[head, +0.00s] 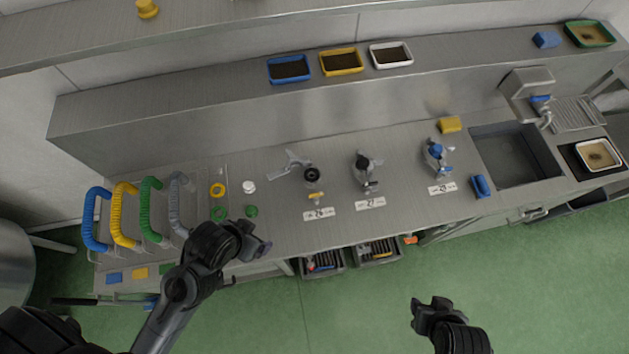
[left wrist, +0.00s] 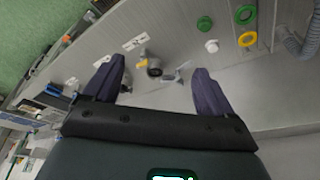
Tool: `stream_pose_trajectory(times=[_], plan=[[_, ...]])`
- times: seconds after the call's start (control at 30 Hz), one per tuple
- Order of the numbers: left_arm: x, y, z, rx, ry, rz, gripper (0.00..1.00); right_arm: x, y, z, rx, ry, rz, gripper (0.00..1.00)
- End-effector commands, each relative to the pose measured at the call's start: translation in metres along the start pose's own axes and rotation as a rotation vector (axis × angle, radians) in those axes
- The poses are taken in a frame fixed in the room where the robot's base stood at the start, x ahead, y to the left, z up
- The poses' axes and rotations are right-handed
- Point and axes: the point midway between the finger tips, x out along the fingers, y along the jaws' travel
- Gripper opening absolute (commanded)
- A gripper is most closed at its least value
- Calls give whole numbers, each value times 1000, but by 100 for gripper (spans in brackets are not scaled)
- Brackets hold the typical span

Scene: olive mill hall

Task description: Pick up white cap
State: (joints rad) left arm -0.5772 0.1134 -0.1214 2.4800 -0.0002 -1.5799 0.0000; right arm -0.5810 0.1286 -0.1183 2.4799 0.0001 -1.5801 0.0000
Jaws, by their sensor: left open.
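My left gripper (head: 262,246) is over the bench's front edge, below and slightly right of the cap. In the left wrist view its fingers (left wrist: 158,72) are spread apart with nothing between them. My right gripper (head: 428,308) is over the green floor, far from the cap; its jaws are unclear.
Coloured hoses (head: 125,215) stand at the bench's left end. A valve fitting (head: 312,175) and more taps (head: 366,172) stand right of the cap. A sink (head: 515,155) is at the right. Blue, yellow and white trays (head: 341,62) stand on the raised ledge.

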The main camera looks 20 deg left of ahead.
Motion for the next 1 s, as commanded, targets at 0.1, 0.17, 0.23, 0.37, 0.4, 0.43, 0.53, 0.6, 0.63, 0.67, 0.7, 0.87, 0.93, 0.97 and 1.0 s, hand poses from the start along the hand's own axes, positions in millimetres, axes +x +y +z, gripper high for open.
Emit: stream_pose_trajectory(times=[0.1,0.17,0.23,0.37,0.4,0.43,0.53,0.6,0.63,0.67,0.7,0.87,0.93,0.97,1.0], plan=[[0,0,0,-2,0,1,85,0,0,0,-1,0,-1,43],[0,0,0,-2,-1,1,85,0,-1,0,0,1,-1,43],[0,0,1,-2,-2,1,85,0,-1,0,0,1,-2,43],[0,0,1,0,-3,-1,71,0,-2,-1,3,1,-5,43],[0,-1,1,0,-3,-2,70,0,-2,-1,4,2,-5,43],[0,-1,1,1,-3,-2,70,0,-2,-1,4,2,-6,43],[0,-2,2,4,-4,-5,70,0,-3,-1,6,2,-8,43],[0,-3,2,7,-5,-8,70,0,-3,-1,8,2,-9,43],[1,-3,2,7,-6,-9,70,0,-3,-1,8,2,-10,43],[1,-3,3,2,-6,-9,70,0,-3,-1,9,3,-10,43],[1,-3,2,-8,-6,-8,70,0,-4,-1,9,3,-10,43],[1,-2,2,-101,-6,-7,70,0,-4,-1,9,3,-11,43],[6,-2,6,-169,-23,-8,70,0,-4,-1,9,3,-11,43],[12,-2,10,-205,-39,-12,70,0,-4,-1,9,2,-11,43],[21,-6,16,-259,-65,-22,70,0,-5,0,10,0,-13,43]])
